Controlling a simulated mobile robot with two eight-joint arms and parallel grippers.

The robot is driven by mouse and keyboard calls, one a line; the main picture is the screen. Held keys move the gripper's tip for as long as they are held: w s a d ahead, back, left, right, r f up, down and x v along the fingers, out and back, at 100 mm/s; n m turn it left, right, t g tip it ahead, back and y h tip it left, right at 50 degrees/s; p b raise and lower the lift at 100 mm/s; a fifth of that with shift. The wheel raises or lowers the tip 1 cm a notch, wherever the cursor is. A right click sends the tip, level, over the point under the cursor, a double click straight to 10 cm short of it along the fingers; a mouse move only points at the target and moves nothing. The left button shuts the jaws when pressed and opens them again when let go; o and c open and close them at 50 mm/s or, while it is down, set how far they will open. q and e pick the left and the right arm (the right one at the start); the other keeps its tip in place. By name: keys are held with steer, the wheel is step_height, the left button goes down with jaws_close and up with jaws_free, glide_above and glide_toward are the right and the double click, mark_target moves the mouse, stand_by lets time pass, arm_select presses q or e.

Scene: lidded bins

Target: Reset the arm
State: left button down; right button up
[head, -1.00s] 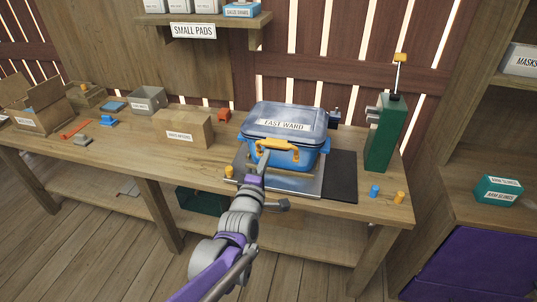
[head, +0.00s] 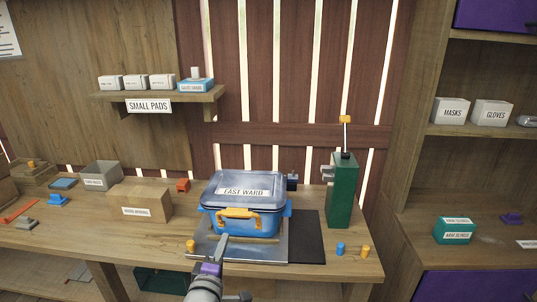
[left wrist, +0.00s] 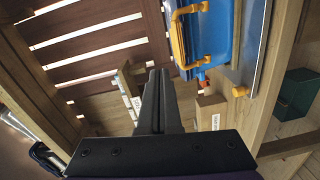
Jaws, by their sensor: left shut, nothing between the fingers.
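The blue bin (head: 243,221) labelled EAST WARD stands on a grey metal plate (head: 213,250) on the workbench, its grey-blue lid (head: 243,182) down and its yellow handle (head: 240,213) at the front. My left gripper (head: 221,240) is shut and empty, just in front of the bin and slightly left of the handle's middle. In the left wrist view the closed fingers (left wrist: 159,75) point toward the wall, with the bin's handle (left wrist: 179,38) to their upper right, apart from the fingers. My right gripper is not in view.
A green lever device (head: 342,190) stands right of the bin beside a dark mat (head: 307,238). Blue and orange pegs (head: 341,249) are at the front edge. A cardboard box (head: 140,202) sits left. A wall shelf (head: 160,94) hangs above; a tall shelf unit (head: 400,165) is at right.

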arm_select(q)
steer(key=s+a+f+m+g+p, duration=0.1)
steer(key=s+f+m+g, duration=0.35)
steer(key=s, duration=0.45)
steer(key=s+a+f+m+g+p, duration=0.1)
steer(key=s+f+m+g+p, duration=0.1)
steer(key=s+f+m+g, duration=0.35)
steer(key=s+f+m+g+p, duration=0.1)
steer(key=s+f+m+g, duration=0.15)
steer(key=s+m, duration=0.65)
steer(key=n+t+b, duration=0.8)
steer(key=n+t, duration=0.6)
steer(key=n, duration=0.7)
glide_toward(236, 216)
steer(key=shift+g, duration=0.25)
steer(key=w, duration=0.4)
steer(key=w+r, duration=0.1)
steer(key=w, duration=0.1)
steer(key=shift+w+d, duration=0.1)
steer(key=shift+w, duration=0.3)
